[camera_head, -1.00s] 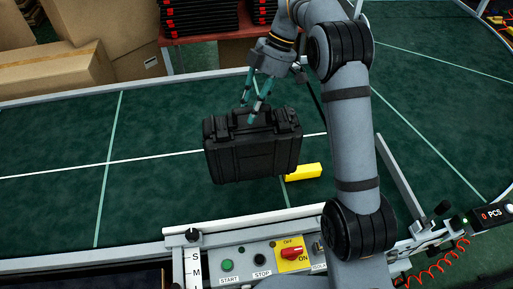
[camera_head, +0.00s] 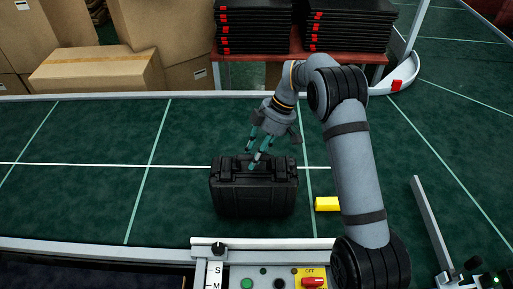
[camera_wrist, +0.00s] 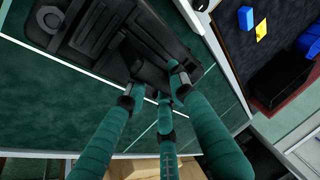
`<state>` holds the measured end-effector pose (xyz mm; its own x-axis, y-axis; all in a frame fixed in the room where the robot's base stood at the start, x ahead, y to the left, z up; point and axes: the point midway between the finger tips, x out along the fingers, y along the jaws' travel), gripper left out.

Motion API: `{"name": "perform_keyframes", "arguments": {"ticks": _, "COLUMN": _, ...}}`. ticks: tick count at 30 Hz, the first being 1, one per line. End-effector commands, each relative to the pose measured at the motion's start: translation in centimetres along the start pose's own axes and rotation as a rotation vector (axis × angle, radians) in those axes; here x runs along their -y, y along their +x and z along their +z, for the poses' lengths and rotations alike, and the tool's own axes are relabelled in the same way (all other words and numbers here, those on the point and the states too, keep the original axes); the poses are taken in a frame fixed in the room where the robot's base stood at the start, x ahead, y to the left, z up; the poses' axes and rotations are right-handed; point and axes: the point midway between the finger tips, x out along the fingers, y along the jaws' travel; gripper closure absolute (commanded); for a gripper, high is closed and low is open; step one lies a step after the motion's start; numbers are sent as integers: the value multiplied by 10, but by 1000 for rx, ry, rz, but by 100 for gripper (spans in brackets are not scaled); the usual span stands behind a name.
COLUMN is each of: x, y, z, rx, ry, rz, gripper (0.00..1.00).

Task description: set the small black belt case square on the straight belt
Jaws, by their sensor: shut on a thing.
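The small black belt case (camera_head: 254,196) is upright over the dark green straight belt (camera_head: 75,200), handle side up. Its long side looks roughly parallel to the belt's edges. My gripper (camera_head: 257,160) comes down from behind and above, with its teal fingers shut on the case's handle. In the wrist view the fingers (camera_wrist: 155,92) close at the handle of the case (camera_wrist: 85,30). I cannot tell whether the case's underside touches the belt or hangs slightly above it.
A yellow block (camera_head: 327,204) lies on the belt just right of the case. The control panel (camera_head: 262,280) is at the front edge. Cardboard boxes (camera_head: 98,72) and stacked black cases (camera_head: 350,30) stand behind the belt. The belt to the left is clear.

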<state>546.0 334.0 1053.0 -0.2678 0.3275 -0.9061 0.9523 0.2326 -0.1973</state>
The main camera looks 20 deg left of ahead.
Motion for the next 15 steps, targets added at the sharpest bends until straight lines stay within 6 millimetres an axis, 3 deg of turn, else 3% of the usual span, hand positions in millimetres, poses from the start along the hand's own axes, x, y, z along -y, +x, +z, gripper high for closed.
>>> {"name": "perform_keyframes", "arguments": {"ticks": 6, "x": -4, "y": 12, "z": 3, "rx": -5, "ry": -1, "rz": 3, "gripper": 100}}
{"name": "perform_keyframes", "arguments": {"ticks": 15, "x": -4, "y": 15, "z": 5, "rx": -4, "ry": -1, "rz": 3, "gripper": 100}}
